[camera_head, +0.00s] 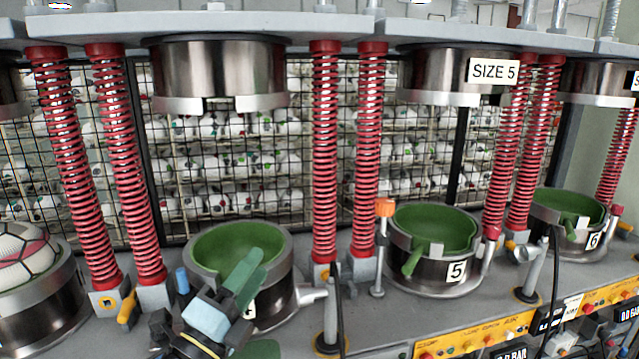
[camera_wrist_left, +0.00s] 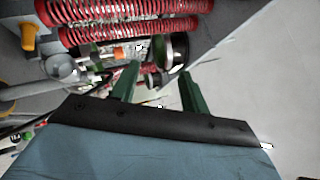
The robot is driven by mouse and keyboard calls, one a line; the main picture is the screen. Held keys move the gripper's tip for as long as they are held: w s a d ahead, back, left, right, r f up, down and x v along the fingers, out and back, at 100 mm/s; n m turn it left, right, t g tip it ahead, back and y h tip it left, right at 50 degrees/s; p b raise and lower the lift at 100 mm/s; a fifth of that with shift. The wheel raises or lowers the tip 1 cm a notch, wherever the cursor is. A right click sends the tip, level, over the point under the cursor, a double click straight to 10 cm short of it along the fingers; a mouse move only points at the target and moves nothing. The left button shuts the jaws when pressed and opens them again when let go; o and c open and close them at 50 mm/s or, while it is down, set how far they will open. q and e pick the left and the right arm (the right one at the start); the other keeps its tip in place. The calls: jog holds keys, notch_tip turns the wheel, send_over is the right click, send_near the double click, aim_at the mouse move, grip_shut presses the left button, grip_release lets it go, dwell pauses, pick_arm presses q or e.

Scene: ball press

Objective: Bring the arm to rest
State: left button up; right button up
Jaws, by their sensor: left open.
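My left gripper (camera_head: 246,276) is in front of the near-left press bowl (camera_head: 278,268) in the head view, its green fingers angled up and to the right over the bowl's front rim. In the left wrist view its two green fingers (camera_wrist_left: 160,93) stand apart with nothing between them. The bowl has a green lining and looks empty where it shows; its number label is mostly hidden behind my gripper. My right gripper is not in view.
A ball (camera_head: 22,247) sits in the far-left bowl. Bowl 5 (camera_head: 437,262) and bowl 6 (camera_head: 570,215) look empty. Red springs (camera_head: 322,150) and metal upper moulds (camera_head: 220,72) stand around and above. A yellow control panel (camera_head: 480,335) runs along the front right.

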pick_arm(q)
jog(key=s+a+f+n+g+y, duration=0.3)
jog(key=s+a+f+n+y, duration=0.15)
jog(key=f+n, duration=0.45)
jog(key=s+a+f+n+g+y, duration=0.3)
jog(key=a+f+n+y, duration=0.25)
jog(key=f+n, duration=0.3)
jog(key=s+a+f+n+g, duration=0.1)
jog(key=s+f+n+g, duration=0.4)
jog(key=s, duration=0.5)
jog(key=s+a+f+n+g, duration=0.1)
jog(key=s+f+n+g, duration=0.1)
jog(key=s+f+g, duration=0.55)
jog(key=s+f+t+b, duration=0.1)
jog(key=s+f, duration=0.1)
jog(key=f, duration=1.1)
jog(key=s+f+b, duration=0.1)
jog(key=s+f, duration=0.1)
jog(key=f, duration=1.2)
jog(key=s+a+f+g+b, duration=0.1)
jog(key=s+a+f+b, duration=0.1)
jog(key=s+f, duration=1.3)
jog(key=shift+s+a+f+y, duration=0.35)
jog(key=shift+s+y, duration=0.05)
